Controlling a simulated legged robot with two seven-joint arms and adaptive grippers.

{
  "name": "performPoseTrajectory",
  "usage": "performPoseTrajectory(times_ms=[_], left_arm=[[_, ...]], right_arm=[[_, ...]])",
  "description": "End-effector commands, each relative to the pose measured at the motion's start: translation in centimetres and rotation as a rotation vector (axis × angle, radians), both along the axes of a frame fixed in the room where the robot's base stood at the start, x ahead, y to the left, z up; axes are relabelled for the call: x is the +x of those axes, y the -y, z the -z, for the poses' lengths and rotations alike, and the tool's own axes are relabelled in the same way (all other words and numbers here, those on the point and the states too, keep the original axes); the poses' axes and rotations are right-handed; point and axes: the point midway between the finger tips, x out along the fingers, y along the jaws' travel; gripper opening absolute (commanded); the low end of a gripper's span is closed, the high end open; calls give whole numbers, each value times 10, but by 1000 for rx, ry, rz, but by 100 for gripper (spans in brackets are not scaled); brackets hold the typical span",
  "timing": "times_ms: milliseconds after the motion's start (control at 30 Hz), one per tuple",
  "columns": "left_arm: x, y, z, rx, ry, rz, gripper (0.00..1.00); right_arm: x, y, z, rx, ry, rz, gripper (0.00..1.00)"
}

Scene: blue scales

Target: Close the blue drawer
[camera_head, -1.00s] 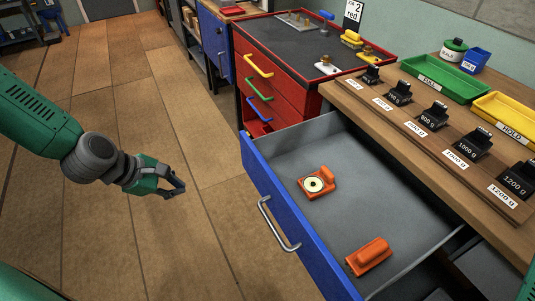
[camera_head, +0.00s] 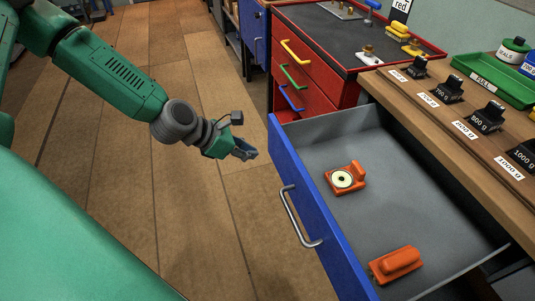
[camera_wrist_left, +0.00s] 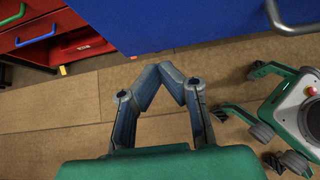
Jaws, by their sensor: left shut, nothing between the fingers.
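The blue drawer (camera_head: 305,205) is pulled out from the wooden bench, with a metal bar handle (camera_head: 301,218) on its front. Two orange objects lie inside: one with a round pale disc (camera_head: 343,179) and a plain one (camera_head: 396,264). My left gripper (camera_head: 249,153) is shut and empty, a little to the left of the drawer front's far end, not touching it. In the left wrist view the shut fingertips (camera_wrist_left: 172,74) point toward the blue drawer front (camera_wrist_left: 180,22), with part of its handle (camera_wrist_left: 288,18) at the upper right. My right gripper is not in view.
A red cabinet (camera_head: 310,72) with coloured handles stands beyond the drawer. The wooden bench (camera_head: 440,125) bears black weights and a green tray (camera_head: 492,82). The wooden floor (camera_head: 125,215) left of the drawer is clear.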

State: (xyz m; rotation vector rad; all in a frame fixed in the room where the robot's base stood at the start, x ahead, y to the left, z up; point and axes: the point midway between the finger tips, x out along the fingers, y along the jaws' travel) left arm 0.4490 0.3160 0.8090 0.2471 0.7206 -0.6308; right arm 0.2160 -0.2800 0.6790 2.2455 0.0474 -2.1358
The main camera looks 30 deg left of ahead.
Motion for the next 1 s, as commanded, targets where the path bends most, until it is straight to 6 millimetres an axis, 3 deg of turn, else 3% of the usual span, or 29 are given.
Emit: performPoseTrajectory(times_ms=[33, 300, 1000], left_arm=[[5, 6, 12, 1, -4, 4, 0], [32, 25, 5, 0, 1, 2, 0], [46, 36, 6, -1, 1, 1, 0]], right_arm=[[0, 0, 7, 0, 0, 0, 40], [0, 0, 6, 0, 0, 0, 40], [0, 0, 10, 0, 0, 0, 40]])
